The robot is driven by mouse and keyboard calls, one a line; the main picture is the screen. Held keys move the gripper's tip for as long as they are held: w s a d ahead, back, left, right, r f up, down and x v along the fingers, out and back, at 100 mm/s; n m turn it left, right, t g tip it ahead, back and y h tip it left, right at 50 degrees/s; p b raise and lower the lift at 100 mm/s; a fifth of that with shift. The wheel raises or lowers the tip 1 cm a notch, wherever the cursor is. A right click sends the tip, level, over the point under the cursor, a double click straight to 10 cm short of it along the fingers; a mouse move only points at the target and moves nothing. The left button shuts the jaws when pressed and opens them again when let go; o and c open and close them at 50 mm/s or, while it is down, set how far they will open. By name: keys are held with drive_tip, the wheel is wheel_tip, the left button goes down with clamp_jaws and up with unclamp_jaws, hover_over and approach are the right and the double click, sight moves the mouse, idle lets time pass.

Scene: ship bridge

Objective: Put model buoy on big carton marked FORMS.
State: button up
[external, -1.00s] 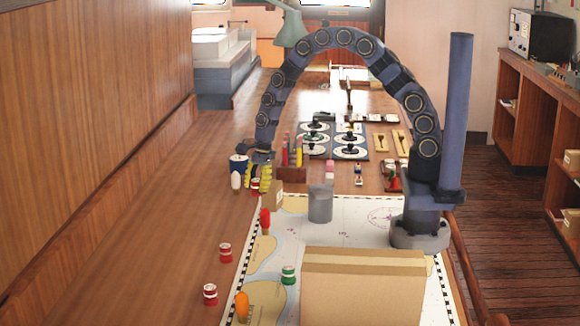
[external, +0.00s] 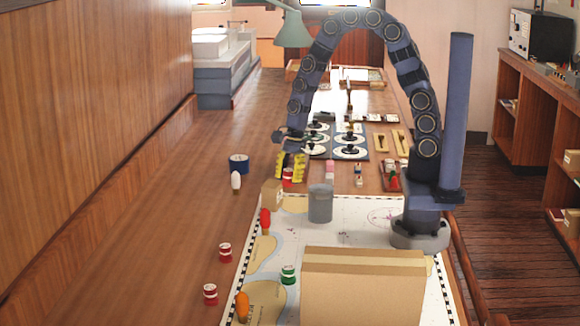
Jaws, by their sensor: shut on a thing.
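My gripper (external: 290,176), with yellow fingers, is shut on a small red and white thing (external: 288,175), which looks like a model buoy. It is mostly hidden between the fingers. They are above the wooden table, beyond the chart's far left corner. A big carton (external: 362,292) stands on the near part of the chart, well in front of my gripper and to its right. No FORMS marking shows on the faces in view. A smaller carton (external: 271,194) stands just in front of my gripper.
A grey cup (external: 320,204) stands on the chart (external: 350,222). A blue tin (external: 239,164) and a white-topped piece (external: 236,181) are left of my gripper. Red-white pieces (external: 225,252) and a green-white one (external: 288,274) stand nearer.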

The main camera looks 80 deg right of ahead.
drive_tip(key=s+a+r+n+g, duration=0.1)
drive_tip(key=s+a+r+n, duration=0.2)
drive_tip(key=a, duration=0.3)
drive_tip(key=s+a+r+n+g, duration=0.1)
drive_tip(key=s+a+r+n, duration=0.25)
drive_tip(key=a, duration=0.35)
drive_tip(key=s+a+r+n+g, duration=0.1)
drive_tip(key=s+a+r+n, duration=0.1)
drive_tip(key=a+n, duration=0.3)
drive_tip(key=s+a+r+n+g+h, duration=0.1)
drive_tip(key=s+a+r+n, duration=0.25)
drive_tip(key=s, duration=0.35)
drive_tip(key=s+a+r+n, duration=0.3)
drive_tip(key=s+a, duration=0.1)
drive_tip(key=s, duration=0.4)
hover_over(367, 262)
drive_tip(key=shift+n, duration=0.3)
drive_tip(key=f, duration=1)
drive_tip(key=shift+w+d+f, duration=0.1)
drive_tip(key=shift+w+f, duration=0.1)
drive_tip(key=shift+f, duration=1.45)
drive_tip(key=shift+f, duration=0.1)
drive_tip(key=o, duration=0.8)
drive_tip(key=shift+c, duration=0.2)
